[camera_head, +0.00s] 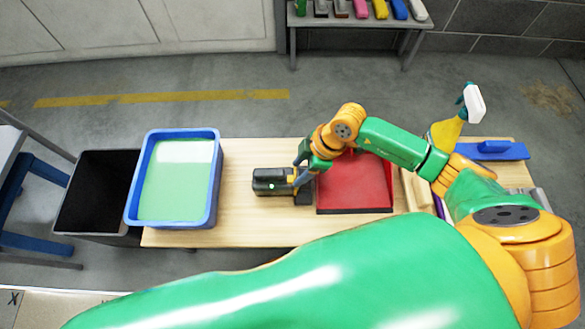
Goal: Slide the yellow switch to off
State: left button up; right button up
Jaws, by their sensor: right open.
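A dark grey hand tool (267,176) lies on the wooden table between the blue tub and the red pad. A small green light shows on its front side. A small yellowish spot shows at its right end, close to my gripper, but I cannot tell for sure whether it is the yellow switch. My right gripper (298,177) reaches in from the right and is open at the tool's right end. I cannot tell whether its fingers touch the tool. My left gripper is out of view.
A blue tub (217,180) with green liquid stands left on the table (240,232); a black bin (85,195) is beyond it. A spray bottle (447,132) and a blue flat tool (490,150) are at the right.

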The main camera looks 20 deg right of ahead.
aim_at(291, 178)
jog(key=b+x, duration=0.1)
jog(key=x, duration=0.2)
jog(key=shift+f, duration=0.15)
grip_shut()
dwell(1.2)
